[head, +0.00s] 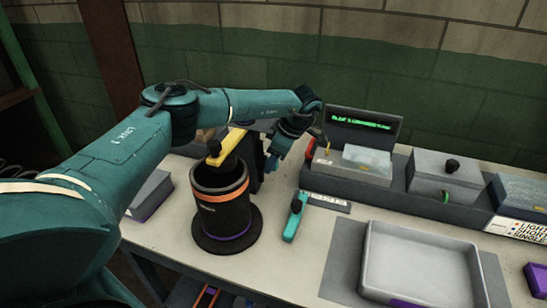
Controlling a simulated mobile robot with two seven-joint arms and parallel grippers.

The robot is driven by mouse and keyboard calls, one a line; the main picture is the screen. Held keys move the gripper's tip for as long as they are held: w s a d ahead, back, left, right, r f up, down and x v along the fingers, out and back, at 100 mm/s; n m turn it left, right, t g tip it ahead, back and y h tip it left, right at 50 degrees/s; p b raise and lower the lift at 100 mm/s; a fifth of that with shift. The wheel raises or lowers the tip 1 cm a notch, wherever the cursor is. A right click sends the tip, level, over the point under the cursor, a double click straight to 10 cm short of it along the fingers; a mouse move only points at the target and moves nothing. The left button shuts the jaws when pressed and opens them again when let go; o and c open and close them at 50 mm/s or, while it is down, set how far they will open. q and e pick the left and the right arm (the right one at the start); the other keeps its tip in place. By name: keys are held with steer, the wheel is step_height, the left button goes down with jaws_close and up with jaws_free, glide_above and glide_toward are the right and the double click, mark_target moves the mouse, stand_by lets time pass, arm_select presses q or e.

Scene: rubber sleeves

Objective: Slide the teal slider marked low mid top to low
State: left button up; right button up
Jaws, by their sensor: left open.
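A teal slider (292,226) lies on the bench right of the black cylinder, its long body running from upper right to lower left. A dark knob (296,206) sits near its far end. A small label plate (328,201) with print too small to read lies beside that end. My left gripper (298,152) is open above and behind the slider, apart from it. Its fingers are small and partly hidden by the wrist. My right gripper is not in view.
A black cylinder with an orange band (207,211) and a yellow bar (226,146) stand left of the slider. A grey tray (420,265) lies to the right. A long grey rack with boxes (400,196) and a green-lit display (363,122) stand behind. Bare bench surrounds the slider's near end.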

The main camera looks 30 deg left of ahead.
arm_select(q)
steer(key=shift+a+f, duration=0.1)
steer(key=shift+f, duration=0.1)
jaws_close()
stand_by(0.5)
